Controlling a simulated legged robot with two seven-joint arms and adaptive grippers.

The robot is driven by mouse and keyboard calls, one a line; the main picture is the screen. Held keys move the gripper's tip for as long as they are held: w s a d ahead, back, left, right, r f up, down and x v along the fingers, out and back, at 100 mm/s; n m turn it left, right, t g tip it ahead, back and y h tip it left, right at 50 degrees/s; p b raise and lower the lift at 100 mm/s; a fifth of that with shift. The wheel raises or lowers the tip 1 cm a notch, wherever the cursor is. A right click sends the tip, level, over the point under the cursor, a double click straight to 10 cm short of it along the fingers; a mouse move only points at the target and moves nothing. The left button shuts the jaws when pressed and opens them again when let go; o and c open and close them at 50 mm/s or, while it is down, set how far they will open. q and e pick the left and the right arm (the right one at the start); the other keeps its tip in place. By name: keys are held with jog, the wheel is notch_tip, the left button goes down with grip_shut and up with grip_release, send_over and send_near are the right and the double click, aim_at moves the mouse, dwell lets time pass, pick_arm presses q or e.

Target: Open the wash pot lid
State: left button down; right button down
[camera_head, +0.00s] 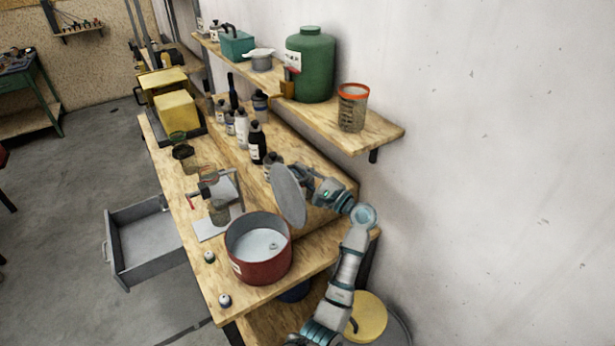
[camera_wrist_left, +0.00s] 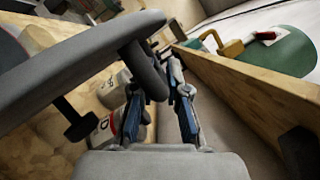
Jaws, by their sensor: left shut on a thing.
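The wash pot (camera_head: 262,270) is a dark red round pot with a pale inside. It stands uncovered on the wooden bench, with a small object inside. The grey round lid (camera_head: 288,195) is tilted nearly upright above the pot's far right side, apart from the rim. My left gripper (camera_head: 306,184) is behind the lid and shut on its handle. In the left wrist view the lid (camera_wrist_left: 70,75) fills the left side, and its dark handle (camera_wrist_left: 148,72) is at the fingers of my left gripper (camera_wrist_left: 168,85). My right gripper is not in view.
Bottles (camera_head: 257,145) stand on the bench behind the lid. A wall shelf (camera_head: 375,130) with a green canister (camera_head: 311,65) and an orange-rimmed jar (camera_head: 352,108) is above. An open grey drawer (camera_head: 140,240) juts out at left. Two small bottles stand near the bench's front edge.

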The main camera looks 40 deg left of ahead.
pick_arm(q)
jog(key=shift+s+a+r, duration=0.1)
jog(key=shift+r, duration=0.2)
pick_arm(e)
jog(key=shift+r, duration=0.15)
pick_arm(q)
jog(key=c, duration=1.2)
grip_release()
jog(key=shift+a, duration=0.1)
jog(key=shift+a+f, duration=0.3)
jog(key=shift+f, duration=0.1)
jog(key=v, duration=1.1)
jog(key=shift+d+f, duration=0.1)
jog(key=shift+d, duration=0.25)
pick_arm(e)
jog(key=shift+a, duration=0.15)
pick_arm(q)
jog(key=shift+d, duration=0.15)
